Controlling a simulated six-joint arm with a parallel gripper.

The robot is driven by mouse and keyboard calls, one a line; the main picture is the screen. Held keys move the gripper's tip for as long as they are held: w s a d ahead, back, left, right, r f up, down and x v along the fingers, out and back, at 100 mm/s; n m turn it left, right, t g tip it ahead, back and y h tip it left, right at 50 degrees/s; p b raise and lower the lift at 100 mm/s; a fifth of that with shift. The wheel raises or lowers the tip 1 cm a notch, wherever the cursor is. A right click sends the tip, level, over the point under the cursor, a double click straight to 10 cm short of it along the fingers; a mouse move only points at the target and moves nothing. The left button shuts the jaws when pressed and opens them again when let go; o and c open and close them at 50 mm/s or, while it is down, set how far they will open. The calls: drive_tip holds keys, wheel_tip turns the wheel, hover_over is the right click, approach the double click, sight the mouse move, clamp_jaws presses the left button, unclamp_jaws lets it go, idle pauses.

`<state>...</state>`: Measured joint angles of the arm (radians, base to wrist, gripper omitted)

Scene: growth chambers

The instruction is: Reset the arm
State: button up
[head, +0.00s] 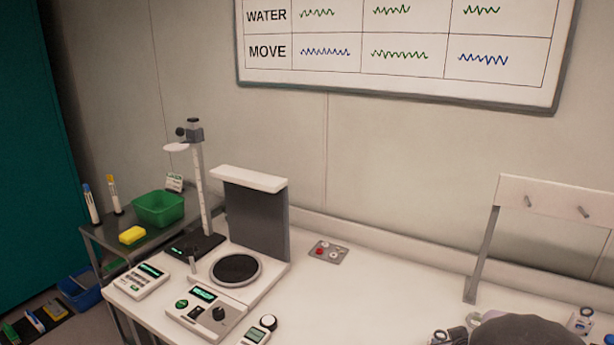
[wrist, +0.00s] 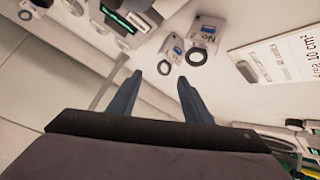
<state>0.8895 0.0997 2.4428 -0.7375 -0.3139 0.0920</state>
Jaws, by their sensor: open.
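My gripper (wrist: 161,84) shows in the wrist view with its two dark blue fingers apart and nothing between them. It is above the white bench, and small tagged items lie beyond the fingertips. In the head view a dark rounded shape at the lower right edge looks like part of my arm; the gripper's fingers cannot be made out there.
The white bench (head: 385,296) holds a balance-like device with a round dark plate (head: 236,269), a panel with a red button (head: 328,252) and a white peg stand (head: 553,197). A side table carries a green bin (head: 158,209) and a yellow sponge (head: 132,235). The bench's middle is fairly clear.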

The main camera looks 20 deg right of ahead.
drive_tip(key=a+f+g+y, duration=0.1)
drive_tip(key=a, duration=0.5)
drive_tip(key=s+a+f+g+y, duration=0.1)
drive_tip(key=a+f, duration=0.1)
drive_tip(key=a, duration=0.5)
drive_tip(key=a+f+g+y+b, duration=0.1)
drive_tip(key=a+f+g, duration=0.1)
drive_tip(key=a, duration=0.4)
drive_tip(key=shift+s+a+y, duration=0.15)
drive_tip(key=shift+s+y, duration=0.1)
drive_tip(key=shift+y, duration=0.05)
drive_tip(key=s+a+f+n+g+y+b, duration=0.1)
drive_tip(key=s+a+g, duration=0.3)
drive_tip(key=s+a, duration=0.4)
drive_tip(key=a+f+n+y, duration=0.1)
drive_tip(key=a, duration=0.3)
drive_tip(key=shift+s+f, duration=0.15)
drive_tip(key=shift+s, duration=0.25)
drive_tip(key=shift+a, duration=0.1)
